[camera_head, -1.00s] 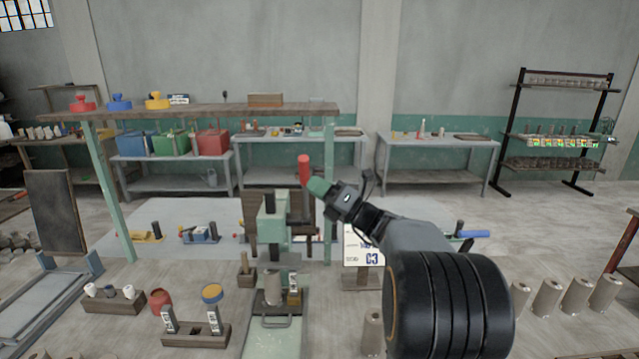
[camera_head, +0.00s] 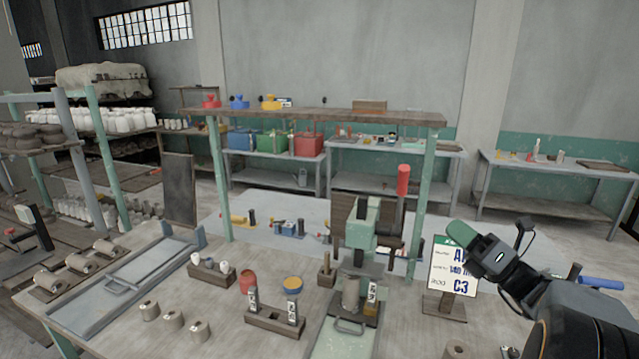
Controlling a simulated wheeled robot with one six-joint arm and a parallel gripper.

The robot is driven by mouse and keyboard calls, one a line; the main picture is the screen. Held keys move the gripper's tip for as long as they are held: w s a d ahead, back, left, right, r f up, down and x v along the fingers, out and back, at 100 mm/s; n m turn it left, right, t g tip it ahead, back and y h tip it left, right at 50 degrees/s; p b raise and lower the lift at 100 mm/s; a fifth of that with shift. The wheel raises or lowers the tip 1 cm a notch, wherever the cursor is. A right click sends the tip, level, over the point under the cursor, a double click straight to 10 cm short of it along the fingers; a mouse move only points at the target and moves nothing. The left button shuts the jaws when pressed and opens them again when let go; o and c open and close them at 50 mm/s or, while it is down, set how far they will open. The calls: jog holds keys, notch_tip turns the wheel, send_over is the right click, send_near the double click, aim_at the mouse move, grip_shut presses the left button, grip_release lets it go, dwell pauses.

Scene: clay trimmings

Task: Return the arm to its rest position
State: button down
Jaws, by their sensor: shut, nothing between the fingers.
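My gripper (camera_head: 459,238) is at the right of the head view, at the end of my dark arm. Its green fingertips are together and point up and to the left, with nothing seen between them. It is raised in front of the white sign (camera_head: 450,268) marked C3 and covers part of its top right. The rest of my arm runs down to the lower right corner and out of the picture.
A green press with a red-topped lever (camera_head: 403,180) stands left of my gripper. A wooden block with upright tags (camera_head: 273,322) and several clay cylinders (camera_head: 172,321) are on the table. A long overhead shelf (camera_head: 330,115) on green posts spans the table's back.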

jog(key=s+a+f+n+g+h, duration=0.45)
jog(key=f+n+g, duration=0.25)
jog(key=f+n, duration=0.25)
jog(key=s+a+f+n+g+h, duration=0.35)
jog(key=a+f+n+g, duration=0.2)
jog(key=f+n, duration=0.45)
jog(key=s+a+r+n+h, duration=0.3)
jog(key=s+a+n+h, duration=0.2)
jog(key=n, duration=1.2)
jog(key=shift+s+a+h, duration=0.4)
jog(key=shift+s+h, duration=0.1)
jog(key=shift+h, duration=0.3)
